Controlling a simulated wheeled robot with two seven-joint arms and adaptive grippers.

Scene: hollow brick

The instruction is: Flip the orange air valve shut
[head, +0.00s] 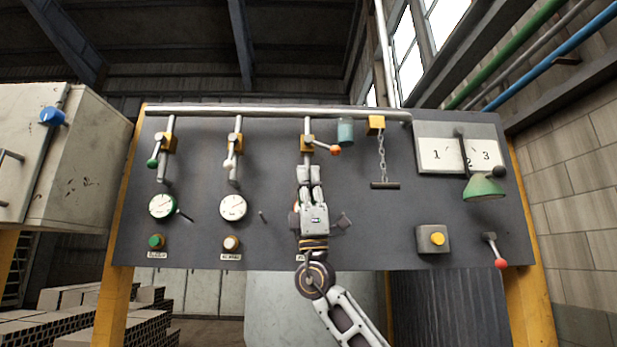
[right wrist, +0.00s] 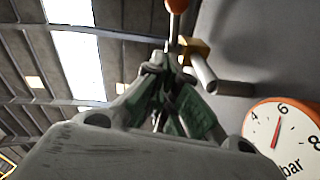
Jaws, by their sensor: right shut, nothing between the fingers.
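The orange air valve has a yellow body (head: 307,142) on a vertical pipe at the middle of the dark panel. Its lever sticks out to the right and slightly down, ending in an orange knob (head: 336,150). My right gripper (head: 309,168) points up just below the valve body, shut and empty, and hides the lower pipe and the gauge there. In the right wrist view the shut fingertips (right wrist: 172,62) are close under the orange knob (right wrist: 177,5) and beside the yellow body (right wrist: 197,48). I cannot tell whether they touch. My left gripper is not in view.
To the left are a green-handled valve (head: 153,162) and a white-handled valve (head: 229,163) with gauges below.

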